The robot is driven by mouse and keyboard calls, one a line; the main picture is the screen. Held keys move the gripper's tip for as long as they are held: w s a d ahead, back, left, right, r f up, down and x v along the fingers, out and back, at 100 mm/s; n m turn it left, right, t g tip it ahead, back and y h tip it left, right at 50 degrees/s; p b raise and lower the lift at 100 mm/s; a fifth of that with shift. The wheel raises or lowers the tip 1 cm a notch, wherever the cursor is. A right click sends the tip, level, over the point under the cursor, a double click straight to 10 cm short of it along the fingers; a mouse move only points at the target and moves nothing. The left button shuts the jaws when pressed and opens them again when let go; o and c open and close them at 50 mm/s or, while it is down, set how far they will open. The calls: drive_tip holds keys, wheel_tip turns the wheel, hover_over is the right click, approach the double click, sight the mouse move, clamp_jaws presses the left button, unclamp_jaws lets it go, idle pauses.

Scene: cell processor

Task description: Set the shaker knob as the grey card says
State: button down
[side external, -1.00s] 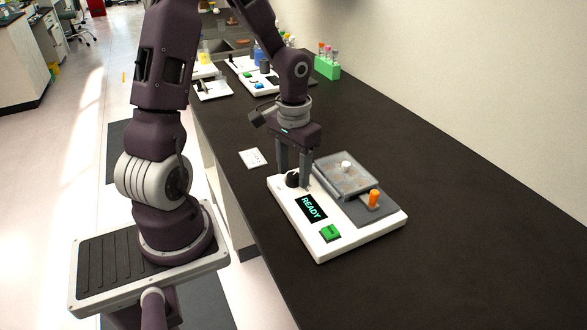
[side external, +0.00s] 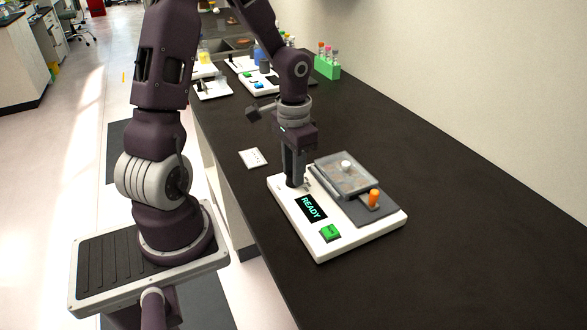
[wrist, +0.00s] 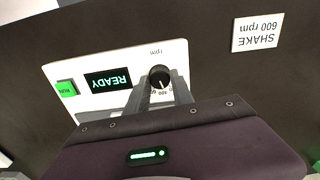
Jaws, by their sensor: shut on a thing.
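The shaker is a white unit (side external: 325,250) with a dark screen (side external: 311,208) reading READY and a green button (side external: 330,232). Its black round knob (wrist: 160,77) shows in the wrist view, under an "rpm" label with small numbers around it. A pale mark shows on its lower side; I cannot read its setting exactly. My gripper (side external: 293,183) points down at the knob, its fingers shut on it; they hide most of it in the side view. The light card (wrist: 257,33) reads SHAKE 600 rpm, upside down; it also lies beside the shaker in the side view (side external: 252,158).
Other devices (side external: 258,80) and a green tube rack (side external: 327,68) stand farther back. The dark bench is clear to the right.

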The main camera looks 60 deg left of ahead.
drive_tip(key=m, duration=0.4)
drive_tip(key=shift+m, duration=2.3)
drive_tip(key=c, duration=1.1)
unclamp_jaws()
drive_tip(key=shift+r, duration=0.15)
wheel_tip(320, 180, up, 7)
drive_tip(key=shift+f, duration=0.1)
